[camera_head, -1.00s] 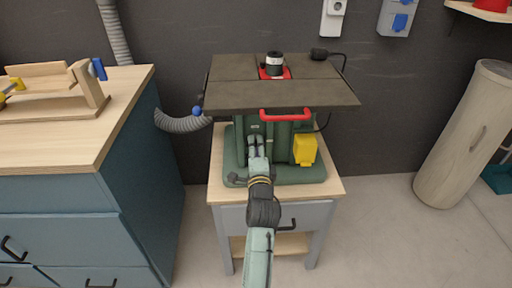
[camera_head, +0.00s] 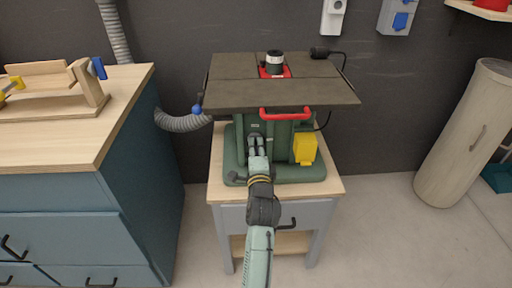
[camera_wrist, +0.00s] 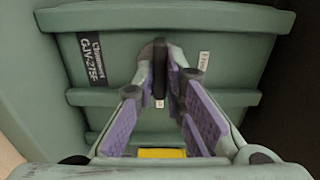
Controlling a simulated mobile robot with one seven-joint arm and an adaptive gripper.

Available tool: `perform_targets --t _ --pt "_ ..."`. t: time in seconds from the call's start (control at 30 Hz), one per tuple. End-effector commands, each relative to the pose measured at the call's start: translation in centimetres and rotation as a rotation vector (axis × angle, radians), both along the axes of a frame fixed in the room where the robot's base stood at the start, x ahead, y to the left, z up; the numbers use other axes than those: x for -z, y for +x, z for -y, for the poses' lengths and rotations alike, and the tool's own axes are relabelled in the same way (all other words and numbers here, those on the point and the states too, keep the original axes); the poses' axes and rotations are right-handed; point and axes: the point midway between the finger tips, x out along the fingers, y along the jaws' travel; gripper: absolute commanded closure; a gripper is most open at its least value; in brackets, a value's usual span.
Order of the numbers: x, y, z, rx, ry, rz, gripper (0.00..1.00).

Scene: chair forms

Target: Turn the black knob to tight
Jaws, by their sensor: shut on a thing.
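The black knob (camera_wrist: 159,57) shows in the wrist view as a dark upright bar on the front of the green machine body (camera_wrist: 225,45). My gripper (camera_wrist: 165,75) has its purple-padded fingers closed around the knob, one on each side. A small white label (camera_wrist: 203,60) sits right of the knob and another (camera_wrist: 160,103) sits below it; I cannot read either surely. In the head view, my gripper (camera_head: 254,140) reaches the green machine (camera_head: 280,172) under its dark table top (camera_head: 285,94). There my fingers hide the knob.
A red handle (camera_head: 285,114) and a yellow box (camera_head: 305,149) are on the machine, right of my gripper. The machine stands on a small wooden-topped stand (camera_head: 217,193). A blue cabinet (camera_head: 60,205) with a wooden top is at left.

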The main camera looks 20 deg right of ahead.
Motion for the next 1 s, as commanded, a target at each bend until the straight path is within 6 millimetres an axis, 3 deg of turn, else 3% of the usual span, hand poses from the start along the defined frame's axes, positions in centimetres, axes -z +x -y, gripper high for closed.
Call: perform_targets --t 0.37,1.0 --pt "0.10 0.00 0.04 0.000 -0.106 -0.032 1.00" --pt "0.12 0.02 0.06 0.001 -0.661 -0.191 1.00"
